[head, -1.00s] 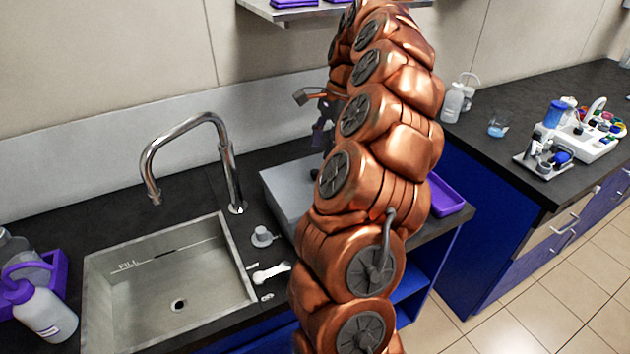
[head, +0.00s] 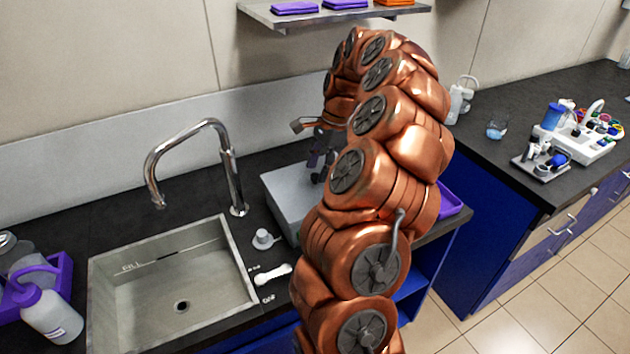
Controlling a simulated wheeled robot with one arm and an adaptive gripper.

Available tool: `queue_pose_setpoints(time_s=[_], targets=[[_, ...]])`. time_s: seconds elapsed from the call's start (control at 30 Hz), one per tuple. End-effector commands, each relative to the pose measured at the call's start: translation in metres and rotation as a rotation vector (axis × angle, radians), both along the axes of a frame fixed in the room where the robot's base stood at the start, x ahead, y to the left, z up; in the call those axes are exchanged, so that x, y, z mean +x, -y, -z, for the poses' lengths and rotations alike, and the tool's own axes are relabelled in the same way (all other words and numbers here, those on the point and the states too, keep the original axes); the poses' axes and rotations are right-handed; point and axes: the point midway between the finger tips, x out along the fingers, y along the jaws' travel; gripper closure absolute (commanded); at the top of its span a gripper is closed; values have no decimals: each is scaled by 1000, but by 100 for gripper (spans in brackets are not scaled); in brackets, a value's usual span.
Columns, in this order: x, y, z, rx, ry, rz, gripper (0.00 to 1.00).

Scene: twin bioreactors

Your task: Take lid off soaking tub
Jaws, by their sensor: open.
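The soaking tub looks to be the grey box (head: 283,193) on the dark counter, right of the sink. Its flat grey top appears to be the lid; most of it and any handle are hidden behind my copper arm. My gripper (head: 318,172) shows partly as dark fingers at the left of my arm's far end. It is open and sits over or close above the grey top. I cannot tell whether it touches it.
A steel sink (head: 205,302) with a tall faucet (head: 237,180) is left of the box. A purple tray (head: 450,203) is to the right. A wall shelf (head: 340,20) hangs above.

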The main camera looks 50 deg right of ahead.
Motion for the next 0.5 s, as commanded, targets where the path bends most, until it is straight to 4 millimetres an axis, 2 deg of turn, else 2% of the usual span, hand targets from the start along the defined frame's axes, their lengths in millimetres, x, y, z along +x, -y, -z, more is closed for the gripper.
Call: queue_pose_setpoints(time_s=[0.2, 0.47, 0.5], targets=[[1, -7, 19, 3, -2, -2, 45], [2, -7, 22, 0, -1, -1, 45], [2, -7, 22, 0, -1, -1, 49]])
